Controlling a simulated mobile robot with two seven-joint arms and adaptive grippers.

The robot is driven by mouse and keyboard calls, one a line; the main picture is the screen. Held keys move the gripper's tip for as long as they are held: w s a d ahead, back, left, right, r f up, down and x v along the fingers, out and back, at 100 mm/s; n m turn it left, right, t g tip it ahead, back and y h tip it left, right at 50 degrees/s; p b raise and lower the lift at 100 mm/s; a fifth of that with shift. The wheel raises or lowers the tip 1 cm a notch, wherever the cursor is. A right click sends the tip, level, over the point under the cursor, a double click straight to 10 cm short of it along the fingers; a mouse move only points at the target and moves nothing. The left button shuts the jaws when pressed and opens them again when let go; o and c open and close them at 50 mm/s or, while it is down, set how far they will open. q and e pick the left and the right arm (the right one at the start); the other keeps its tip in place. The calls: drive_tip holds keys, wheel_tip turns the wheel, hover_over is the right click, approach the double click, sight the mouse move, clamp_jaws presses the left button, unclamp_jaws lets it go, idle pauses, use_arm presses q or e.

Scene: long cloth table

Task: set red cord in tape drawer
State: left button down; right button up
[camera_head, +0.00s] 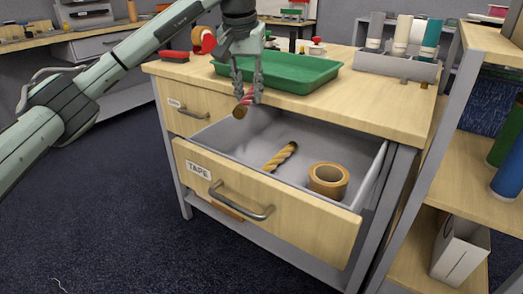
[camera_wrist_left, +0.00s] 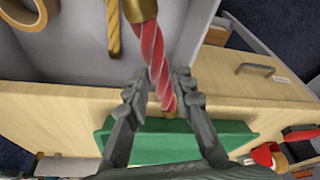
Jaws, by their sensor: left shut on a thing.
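The red cord (camera_head: 247,98) is a short twisted red-and-white piece with a brass-coloured end. My left gripper (camera_head: 248,88) is shut on it and holds it above the back left part of the open tape drawer (camera_head: 325,228), whose front reads TAPE. In the left wrist view the red cord (camera_wrist_left: 152,50) runs between the two fingers of my left gripper (camera_wrist_left: 160,95). Inside the drawer lie a tan twisted piece (camera_head: 281,156) and a brown tape roll (camera_head: 328,179); the front left of its floor is bare. My right gripper is not in view.
A green tray (camera_head: 290,84) stands on the worktop (camera_head: 385,108) right behind my left gripper. A grey holder (camera_head: 395,66) with several rolls is at the back right. A closed drawer (camera_head: 190,108) is to the left of the open one. A shelf (camera_head: 410,215) stands at the right.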

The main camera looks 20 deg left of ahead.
use_arm(q)
hover_over(251, 154)
drive_tip(key=s, duration=0.1)
wheel_tip(251, 154, down, 10)
drive_tip(key=shift+r, duration=0.1)
wheel_tip(251, 154, down, 4)
drive_tip(key=shift+s+d+f, duration=0.1)
drive_tip(key=shift+f, duration=0.2)
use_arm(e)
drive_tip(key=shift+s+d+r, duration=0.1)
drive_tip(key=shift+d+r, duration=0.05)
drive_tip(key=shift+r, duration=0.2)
use_arm(q)
drive_tip(key=shift+f, duration=0.2)
drive_tip(key=c, duration=1.3)
unclamp_jaws()
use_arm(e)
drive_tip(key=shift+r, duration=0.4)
use_arm(q)
drive_tip(key=shift+r, duration=0.2)
